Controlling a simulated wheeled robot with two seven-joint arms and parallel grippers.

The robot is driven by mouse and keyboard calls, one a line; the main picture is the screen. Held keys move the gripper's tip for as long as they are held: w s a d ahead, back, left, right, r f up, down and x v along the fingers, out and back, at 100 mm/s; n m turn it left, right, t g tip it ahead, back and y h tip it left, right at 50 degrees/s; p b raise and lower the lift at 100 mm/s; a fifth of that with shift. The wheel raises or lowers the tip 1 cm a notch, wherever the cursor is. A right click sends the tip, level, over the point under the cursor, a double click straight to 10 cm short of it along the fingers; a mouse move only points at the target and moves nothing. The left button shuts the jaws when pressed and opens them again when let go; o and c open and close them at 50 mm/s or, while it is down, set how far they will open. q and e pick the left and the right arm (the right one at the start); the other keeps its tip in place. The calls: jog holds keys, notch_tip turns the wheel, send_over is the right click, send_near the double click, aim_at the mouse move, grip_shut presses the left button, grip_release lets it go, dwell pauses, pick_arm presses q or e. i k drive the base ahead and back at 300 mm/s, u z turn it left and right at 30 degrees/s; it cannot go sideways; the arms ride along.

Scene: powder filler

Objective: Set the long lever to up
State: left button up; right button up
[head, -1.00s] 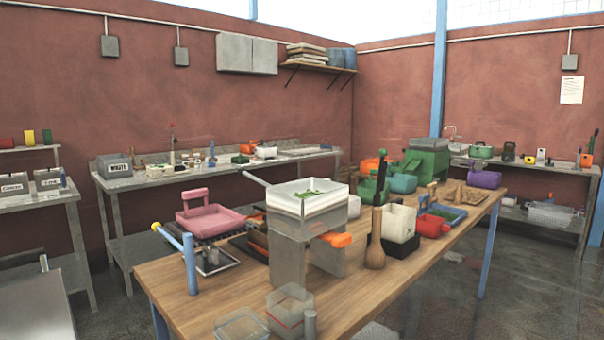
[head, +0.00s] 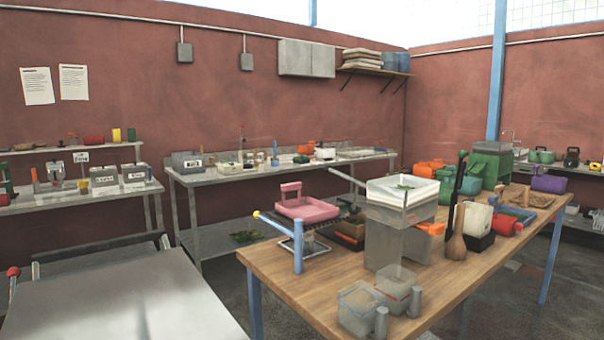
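I cannot tell for sure which part is the long lever. A grey bar (head: 346,179) slopes up to the left from beside the clear grey box (head: 391,243) with a white tray on top. A blue bar with a yellow tip (head: 272,223) slopes up to the left from a blue post (head: 298,250) at the wooden table's left side. A red-knobbed rod (head: 13,273) stands at the left edge by a steel surface. Neither of my grippers is in view.
The wooden table (head: 290,285) holds a pink tray (head: 308,209), clear tubs (head: 361,305) and a wooden paddle (head: 456,240). A bare steel surface (head: 125,300) is at the front left. Steel benches (head: 200,180) line the wall. Floor shows between them.

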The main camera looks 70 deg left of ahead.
aim_at(327, 168)
jog(key=k, duration=2.2)
jog(key=u, duration=3.25)
jog(key=i, duration=4.7)
jog(key=z, duration=2.55)
jog(key=i, duration=2.1)
